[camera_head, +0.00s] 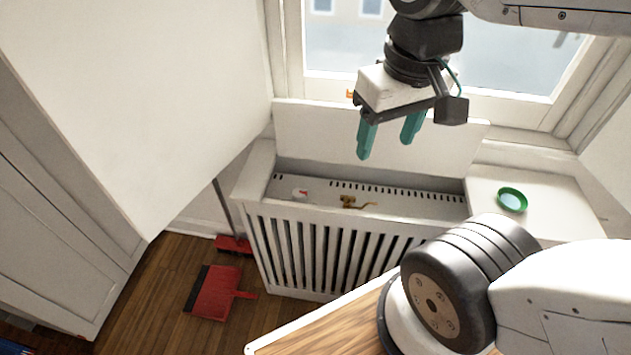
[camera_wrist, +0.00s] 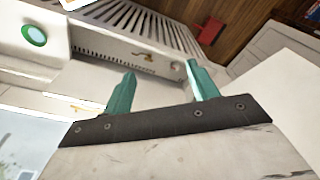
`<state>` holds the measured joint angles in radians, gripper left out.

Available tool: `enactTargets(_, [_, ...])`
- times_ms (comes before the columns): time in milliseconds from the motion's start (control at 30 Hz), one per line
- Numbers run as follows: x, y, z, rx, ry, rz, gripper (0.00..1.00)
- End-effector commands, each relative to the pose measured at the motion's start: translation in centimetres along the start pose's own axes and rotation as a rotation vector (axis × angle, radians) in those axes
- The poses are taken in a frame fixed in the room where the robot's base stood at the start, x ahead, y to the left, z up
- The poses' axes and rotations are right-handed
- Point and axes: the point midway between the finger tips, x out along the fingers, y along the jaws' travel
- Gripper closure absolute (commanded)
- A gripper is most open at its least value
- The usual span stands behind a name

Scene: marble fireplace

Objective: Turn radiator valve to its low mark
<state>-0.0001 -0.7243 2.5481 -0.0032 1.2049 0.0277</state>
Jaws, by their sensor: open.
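A white radiator cover (camera_head: 330,250) with slatted front stands under the window, its lid (camera_head: 390,138) raised against the sill. Inside its open top, a small white knob with a red mark (camera_head: 300,194) is at the left; it looks like the radiator valve, but its setting is too small to read. A brass fitting (camera_head: 348,201) lies to its right, and also shows in the wrist view (camera_wrist: 147,57). My gripper (camera_head: 385,150) is open and empty, its teal fingers pointing down, above the opening and apart from everything. It also shows in the wrist view (camera_wrist: 160,68).
A green-rimmed dish (camera_head: 512,200) sits on the white ledge (camera_head: 545,192) at right. A red dustpan (camera_head: 214,292) and a red broom head (camera_head: 232,245) are on the wooden floor at left. A large white panel (camera_head: 140,90) stands at upper left.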

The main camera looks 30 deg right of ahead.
Motion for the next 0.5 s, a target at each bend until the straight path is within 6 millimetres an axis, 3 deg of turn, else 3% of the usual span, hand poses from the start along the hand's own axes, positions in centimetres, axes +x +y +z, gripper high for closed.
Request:
enactTargets(267, [4.2,-0.8,-8.4,0.194,-0.038,0.002,0.41])
enactTargets(500, [11.5,-1.8,-16.2,0.409,-0.063,0.011,0.41])
